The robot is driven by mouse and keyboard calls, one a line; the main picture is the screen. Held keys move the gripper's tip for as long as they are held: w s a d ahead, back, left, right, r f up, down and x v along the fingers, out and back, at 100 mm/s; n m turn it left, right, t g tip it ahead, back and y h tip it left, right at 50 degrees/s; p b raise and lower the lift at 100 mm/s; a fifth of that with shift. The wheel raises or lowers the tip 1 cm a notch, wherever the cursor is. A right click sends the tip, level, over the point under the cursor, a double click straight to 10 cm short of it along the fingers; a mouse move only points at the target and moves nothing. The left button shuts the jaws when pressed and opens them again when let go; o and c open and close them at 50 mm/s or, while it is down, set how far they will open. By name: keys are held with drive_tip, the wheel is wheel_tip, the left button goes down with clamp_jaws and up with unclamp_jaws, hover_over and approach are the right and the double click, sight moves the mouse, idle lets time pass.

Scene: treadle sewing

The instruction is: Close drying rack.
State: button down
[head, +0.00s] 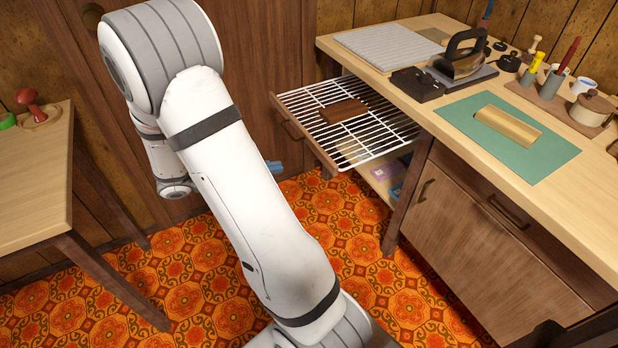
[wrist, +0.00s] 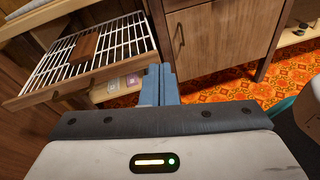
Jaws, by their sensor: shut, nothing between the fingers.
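The drying rack (head: 375,147) is a white wire shelf in a wooden frame, pulled out from under the worktop at its left end. A brown block (head: 344,111) lies on the wires. The rack's wooden front (head: 307,141) faces left and carries a handle. The rack also shows at the upper left of the wrist view (wrist: 118,47), with its wooden front at the lower left of it. My gripper (wrist: 159,72) is shut and empty, its blue fingers together. In the head view, blue fingertips (head: 274,167) show past my arm, left of the rack front and apart from it.
The worktop (head: 590,185) holds an iron (head: 460,58), a green mat (head: 540,165), a gold roll and several tools. A cabinet (head: 470,220) stands below it. Another table (head: 40,200) is at left. Patterned floor lies open between them.

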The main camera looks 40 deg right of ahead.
sight(324, 157)
drive_tip(key=w+d+f+n+t+h+b, duration=0.1)
drive_tip(key=w+f+n+t+h+b, duration=0.2)
drive_tip(key=f, duration=0.5)
drive_tip(key=shift+g, duration=0.6)
drive_tip(key=b+x, duration=0.1)
drive_tip(key=x, duration=0.3)
drive_tip(key=b+x, duration=0.2)
drive_tip(key=x, duration=0.2)
drive_tip(key=b+x, duration=0.1)
drive_tip(key=x, duration=0.3)
drive_tip(key=shift+w+d+r, duration=0.15)
drive_tip(key=shift+w+d, duration=0.1)
drive_tip(key=shift+s+d+r+b, duration=0.15)
drive_tip(key=shift+d+b, duration=0.2)
drive_tip(key=shift+d, duration=0.3)
